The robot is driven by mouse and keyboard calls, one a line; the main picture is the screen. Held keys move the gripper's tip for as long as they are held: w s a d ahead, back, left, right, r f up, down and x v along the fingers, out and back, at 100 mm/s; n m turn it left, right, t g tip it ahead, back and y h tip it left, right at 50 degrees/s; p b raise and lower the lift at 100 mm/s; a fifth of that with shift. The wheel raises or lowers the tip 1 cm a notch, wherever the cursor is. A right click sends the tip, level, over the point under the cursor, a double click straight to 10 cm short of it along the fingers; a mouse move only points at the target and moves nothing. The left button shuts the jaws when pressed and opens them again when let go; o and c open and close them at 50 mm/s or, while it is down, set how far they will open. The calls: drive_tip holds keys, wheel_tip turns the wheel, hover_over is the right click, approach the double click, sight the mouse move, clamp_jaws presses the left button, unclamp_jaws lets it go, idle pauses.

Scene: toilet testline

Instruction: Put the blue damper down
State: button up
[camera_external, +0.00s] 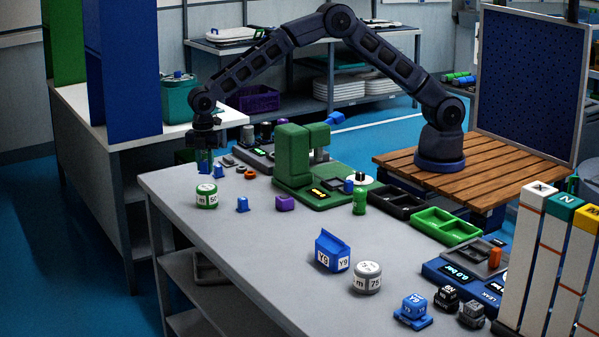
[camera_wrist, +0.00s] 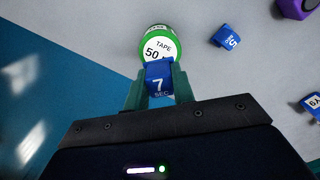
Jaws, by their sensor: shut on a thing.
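My gripper (camera_external: 204,165) is shut on a blue damper marked "7 SEC" (camera_wrist: 159,82), with its green fingers on either side. The held damper also shows, small and dark, between the fingers in the external view (camera_external: 205,169). It is near the far left end of the grey table (camera_external: 225,225). I cannot tell whether it touches the tabletop. A second blue damper, marked "5" (camera_wrist: 228,37), lies on the table to the right and is apart from my gripper. It also shows in the external view (camera_external: 242,204).
A green and white tape roll marked "50" (camera_external: 207,196) is close by, just beyond the held damper in the wrist view (camera_wrist: 159,45). A purple block (camera_external: 285,203) and a blue carton (camera_external: 332,252) stand farther right. Bare tabletop lies between them. The table edge is close on the left.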

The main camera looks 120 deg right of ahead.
sight(207, 187)
drive_tip(key=shift+f, duration=2.4)
drive_tip(key=o, duration=1)
drive_tip(key=shift+f, duration=0.1)
